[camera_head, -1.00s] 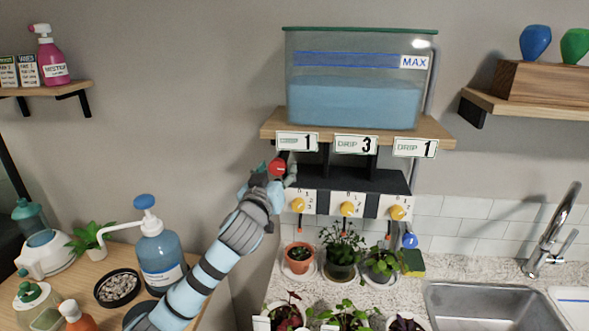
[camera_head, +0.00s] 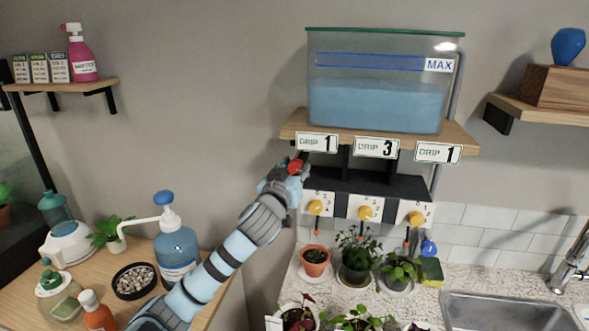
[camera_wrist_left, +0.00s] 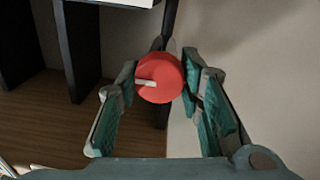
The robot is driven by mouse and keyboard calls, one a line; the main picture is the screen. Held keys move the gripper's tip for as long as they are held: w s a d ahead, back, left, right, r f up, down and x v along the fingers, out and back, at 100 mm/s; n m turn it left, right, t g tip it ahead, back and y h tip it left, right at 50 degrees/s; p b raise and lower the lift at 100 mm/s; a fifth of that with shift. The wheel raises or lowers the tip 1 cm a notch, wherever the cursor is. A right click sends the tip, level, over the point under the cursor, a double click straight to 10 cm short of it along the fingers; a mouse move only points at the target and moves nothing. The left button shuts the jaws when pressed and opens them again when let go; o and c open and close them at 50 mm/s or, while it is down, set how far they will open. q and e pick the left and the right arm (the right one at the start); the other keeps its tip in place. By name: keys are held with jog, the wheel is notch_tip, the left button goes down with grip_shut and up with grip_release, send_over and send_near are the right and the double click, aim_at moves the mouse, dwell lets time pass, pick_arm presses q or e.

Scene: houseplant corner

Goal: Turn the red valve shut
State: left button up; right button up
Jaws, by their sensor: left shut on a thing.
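The red valve (camera_head: 296,167) is a round red knob at the left end of the dark panel below the water tank. It also shows in the left wrist view (camera_wrist_left: 165,88), with a white mark pointing left there. My left gripper (camera_head: 292,171) is at the knob and shut on it. In the left wrist view the gripper (camera_wrist_left: 161,82) has one green-padded finger on each side of the knob. The clear tank (camera_head: 375,105) holds blue water below the MAX line. My right gripper is not in view.
Yellow dials (camera_head: 365,213) sit on the panel right of the valve, with potted plants (camera_head: 356,258) below them. A wooden shelf (camera_head: 290,130) carries the tank. A sink (camera_head: 500,312) is at lower right.

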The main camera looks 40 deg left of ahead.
pick_arm(q)
jog(key=shift+f+n, duration=0.15)
jog(key=shift+n, duration=0.15)
jog(key=n+b, duration=0.3)
jog(key=n, duration=0.1)
jog(key=shift+f, duration=0.15)
jog(key=n+b, duration=0.3)
jog(key=n, duration=0.1)
jog(key=shift+y+b, duration=0.3)
jog(key=n+b, duration=0.6)
jog(key=shift+n+y, duration=0.3)
jog(key=shift+n, duration=0.1)
jog(key=n+b, duration=0.2)
jog(key=shift+n, duration=0.3)
jog(key=shift+r+n+b, duration=0.3)
jog(key=shift+n+b, duration=0.1)
jog(key=shift+b, duration=0.05)
jog(key=shift+r, duration=0.1)
